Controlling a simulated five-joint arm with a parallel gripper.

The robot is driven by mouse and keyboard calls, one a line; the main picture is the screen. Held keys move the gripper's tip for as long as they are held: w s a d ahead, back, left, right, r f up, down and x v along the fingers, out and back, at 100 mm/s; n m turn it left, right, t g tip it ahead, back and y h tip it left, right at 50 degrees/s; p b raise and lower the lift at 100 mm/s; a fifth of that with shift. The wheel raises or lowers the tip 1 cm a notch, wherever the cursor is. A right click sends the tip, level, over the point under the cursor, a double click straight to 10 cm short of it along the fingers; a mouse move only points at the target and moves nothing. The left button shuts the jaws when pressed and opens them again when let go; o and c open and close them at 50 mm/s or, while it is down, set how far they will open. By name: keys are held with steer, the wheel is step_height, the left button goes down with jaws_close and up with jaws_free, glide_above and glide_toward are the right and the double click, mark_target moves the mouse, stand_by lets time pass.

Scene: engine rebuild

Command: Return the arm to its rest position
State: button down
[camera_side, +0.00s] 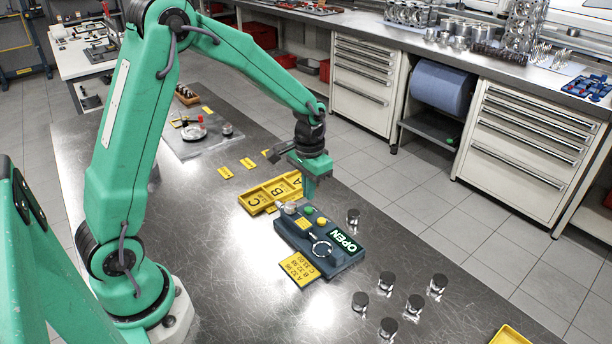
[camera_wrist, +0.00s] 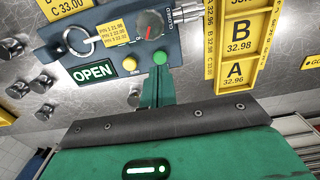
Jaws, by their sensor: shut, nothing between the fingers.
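My gripper (camera_side: 309,194) is shut and empty. In the side view it points down above the dark blue gauge box (camera_side: 345,262), near its buttons. In the wrist view my gripper (camera_wrist: 158,86) shows as shut green fingers, with the tips close to the green button (camera_wrist: 160,58). Whether they touch it, I cannot tell. The box has a yellow button (camera_wrist: 132,67), a metal ring (camera_wrist: 80,40), a dial (camera_wrist: 150,24) and a lit OPEN sign (camera_wrist: 93,71). My arm reaches out from the left, bent at the elbow.
A yellow tray (camera_side: 262,198) marked A, B and C lies behind the box. A yellow card (camera_side: 298,269) lies at its front. Several small metal cylinders (camera_side: 387,283) stand at the right. Another yellow tray (camera_side: 509,336) is at lower right. The bench's near middle is clear.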

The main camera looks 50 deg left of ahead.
steer(key=shift+r, duration=0.6)
stand_by(0.3)
steer(key=shift+s+r, duration=0.15)
steer(key=shift+r, duration=0.3)
steer(key=s+d+r+t, duration=0.2)
steer(key=s+r, duration=0.5)
steer(key=s, duration=0.3)
steer(key=s+d+r+t, duration=0.2)
steer(key=s+r+t, duration=0.1)
steer(key=s+r, duration=0.5)
steer(key=shift+s+r+t, duration=0.3)
steer(key=shift+s, duration=0.65)
